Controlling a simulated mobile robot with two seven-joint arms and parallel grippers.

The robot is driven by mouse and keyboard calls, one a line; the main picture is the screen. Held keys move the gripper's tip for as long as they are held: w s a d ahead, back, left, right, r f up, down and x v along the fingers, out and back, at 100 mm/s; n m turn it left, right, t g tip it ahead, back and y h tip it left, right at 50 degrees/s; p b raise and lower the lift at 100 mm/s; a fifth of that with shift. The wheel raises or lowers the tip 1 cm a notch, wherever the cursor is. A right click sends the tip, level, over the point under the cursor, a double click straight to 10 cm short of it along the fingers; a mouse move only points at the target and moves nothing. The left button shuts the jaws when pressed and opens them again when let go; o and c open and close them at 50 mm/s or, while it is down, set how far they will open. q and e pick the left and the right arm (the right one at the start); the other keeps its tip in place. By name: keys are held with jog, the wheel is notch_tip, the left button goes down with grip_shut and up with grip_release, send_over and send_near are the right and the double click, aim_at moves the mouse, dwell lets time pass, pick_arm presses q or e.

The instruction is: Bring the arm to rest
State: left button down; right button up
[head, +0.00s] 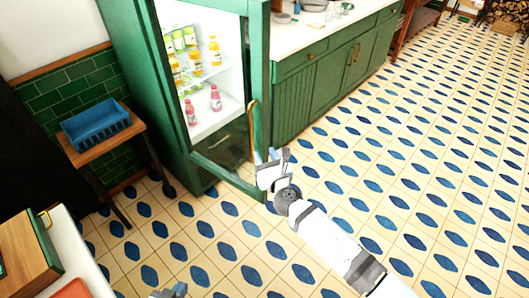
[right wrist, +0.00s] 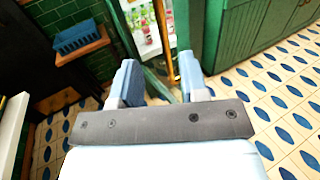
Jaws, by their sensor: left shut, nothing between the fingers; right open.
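My right gripper (head: 272,156) is at the end of the arm from the lower right, in front of the lower part of the green fridge (head: 180,150). Its two fingers stand apart in the right wrist view (right wrist: 158,72), with nothing held between them. The brass door handle (head: 252,130) is just above it in the head view and shows beyond the fingers in the right wrist view (right wrist: 166,40). I cannot tell whether they touch. The fridge door (head: 262,80) appears to stand open. My left gripper (head: 172,292) barely shows at the bottom edge, shut and empty.
Bottles (head: 215,52) stand on the fridge shelves. A blue crate (head: 97,127) sits on a small wooden table (head: 132,132) to the left. A white counter (head: 75,245) with a wooden box (head: 25,250) is at lower left. Green cabinets (head: 310,95) stand behind; the tiled floor at right is clear.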

jog(key=s+d+f+n+g, duration=0.2)
jog(key=s+d+f+n, duration=0.2)
jog(key=s+n, duration=0.7)
jog(key=s+d+f+n+g+h, duration=0.1)
jog(key=s+d+f+n, duration=0.3)
jog(key=s+n, duration=0.6)
jog(key=s+d+f+n+g+h, duration=0.1)
jog(key=s+d+f+n+g, duration=0.2)
jog(key=s+d+n, duration=0.5)
jog(key=s+f+n, duration=0.1)
jog(key=s+n, duration=0.2)
jog(key=n, duration=0.3)
jog(key=shift+s+f, duration=0.25)
jog(key=shift+s, duration=0.1)
jog(key=shift+d, duration=0.15)
